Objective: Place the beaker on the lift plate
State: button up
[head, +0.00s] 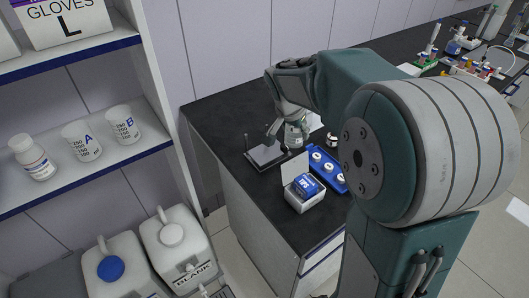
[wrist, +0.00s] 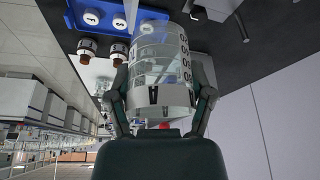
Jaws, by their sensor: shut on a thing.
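A clear beaker (wrist: 160,68) with dark graduation marks is between the two fingers of my gripper (wrist: 161,98) in the wrist view, where the picture appears upside down. My gripper (head: 289,128) is shut on the beaker (head: 294,138), which is partly hidden by the fingers in the head view. The flat grey lift plate (head: 262,156), with a thin upright rod at its left, is on the black bench. The beaker appears up and right of the plate's middle in the head view. I cannot tell the exact gap between them.
A blue rack (head: 329,171) with white-capped bottles and an open white box (head: 302,196) with a blue item stand close by. Beakers A (head: 82,141) and B (head: 123,125) sit on the left shelf (head: 100,165). Reagents and other gear occupy the far bench.

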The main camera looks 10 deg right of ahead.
jog(key=w+d, duration=0.2)
jog(key=d, duration=0.4)
jog(key=shift+n, duration=0.3)
jog(key=w+a+f, duration=0.2)
jog(key=a+f, duration=0.1)
jog(key=w+a+f, duration=0.3)
jog(key=a, duration=0.1)
jog(key=w+a+f, duration=0.2)
jog(key=a, duration=0.2)
jog(key=shift+w+a+f, duration=0.2)
jog(key=shift+w+f, duration=0.15)
jog(key=shift+f, duration=0.05)
jog(key=shift+a+f, duration=0.1)
jog(key=shift+f, duration=1.55)
jog(key=o, duration=1.1)
jog(key=shift+f, duration=0.1)
jog(key=shift+o, duration=0.2)
